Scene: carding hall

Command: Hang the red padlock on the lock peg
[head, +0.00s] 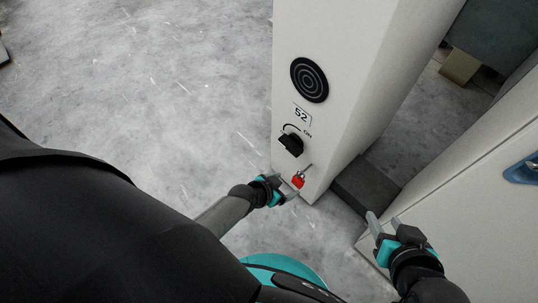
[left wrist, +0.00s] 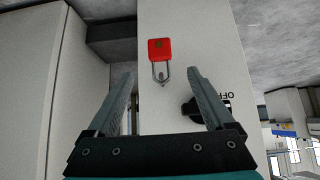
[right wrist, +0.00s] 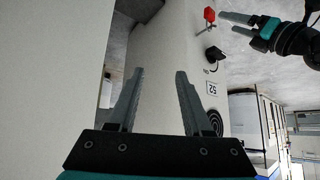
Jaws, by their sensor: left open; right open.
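The red padlock (head: 298,182) hangs at the lock peg (head: 307,168) low on the white cabinet post. In the left wrist view, which is upside down, the padlock (left wrist: 161,49) has its shackle (left wrist: 156,72) around the peg (left wrist: 162,84). My left gripper (head: 287,186) is open and empty in front of the padlock; its fingers stand apart from it on either side. My right gripper (head: 382,219) is open and empty, further right by the second white cabinet. The padlock also shows in the right wrist view (right wrist: 209,14).
Above the peg on the post are a black rotary switch (head: 291,144), a label 52 (head: 301,114) and a round black grille (head: 309,80). A second white cabinet (head: 470,190) stands at the right, with a dark block (head: 364,185) between. The floor at left is clear.

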